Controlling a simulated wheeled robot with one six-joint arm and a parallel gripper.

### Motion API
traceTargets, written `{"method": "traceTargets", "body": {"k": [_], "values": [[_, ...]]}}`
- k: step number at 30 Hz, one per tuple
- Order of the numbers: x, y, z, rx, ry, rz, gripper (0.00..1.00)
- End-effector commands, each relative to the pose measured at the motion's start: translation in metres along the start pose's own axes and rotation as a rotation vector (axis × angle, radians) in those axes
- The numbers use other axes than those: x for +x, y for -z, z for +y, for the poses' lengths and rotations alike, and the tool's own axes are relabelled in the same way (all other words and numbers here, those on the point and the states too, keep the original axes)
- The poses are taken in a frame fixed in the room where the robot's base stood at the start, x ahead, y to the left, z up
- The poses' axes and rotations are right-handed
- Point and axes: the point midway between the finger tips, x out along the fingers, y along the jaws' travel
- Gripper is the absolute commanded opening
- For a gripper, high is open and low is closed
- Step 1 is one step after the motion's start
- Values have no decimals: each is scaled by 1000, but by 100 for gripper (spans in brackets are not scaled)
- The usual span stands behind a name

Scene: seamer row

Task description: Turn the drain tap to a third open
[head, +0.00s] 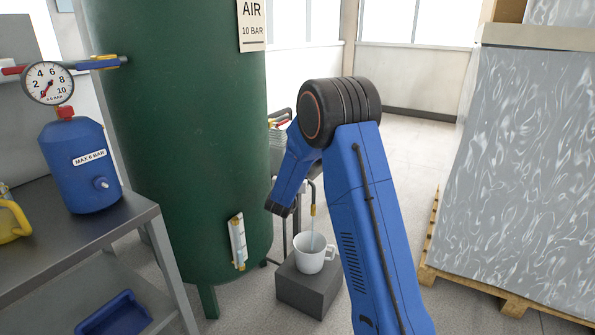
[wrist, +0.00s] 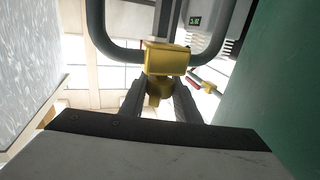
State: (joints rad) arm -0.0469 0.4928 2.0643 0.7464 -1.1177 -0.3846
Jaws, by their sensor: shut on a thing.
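The drain tap shows in the wrist view as a yellow body (wrist: 166,58) on a grey bent pipe, with a darker yellow handle (wrist: 159,92) below it. My gripper (wrist: 160,100) is shut on this handle, one dark finger on each side. How far the handle is turned is not clear. In the head view my blue arm hides the tap and my fingers. Below it a thin outlet pipe with a brass-coloured end (head: 313,210) points down over a white mug (head: 314,254). A pale streak like water runs from the outlet into the mug.
The mug stands on a dark grey block (head: 308,287) beside the green air tank (head: 190,130). A bench (head: 140,215) with a blue vessel (head: 80,165) and gauge (head: 48,83) is at left. A wrapped pallet load (head: 520,170) stands at right.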

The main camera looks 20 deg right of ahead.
Motion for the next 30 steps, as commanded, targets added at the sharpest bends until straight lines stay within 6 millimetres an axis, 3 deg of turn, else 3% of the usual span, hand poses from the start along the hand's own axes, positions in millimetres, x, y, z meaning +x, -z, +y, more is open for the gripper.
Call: {"method": "traceTargets", "body": {"k": [7,8,10,22,30], "values": [[0,0,0,0,1,1,7],[0,0,0,0,1,1,34],[0,0,0,0,1,1,48],[-6,1,0,1,2,1,48],[-49,1,-1,1,3,1,48]]}}
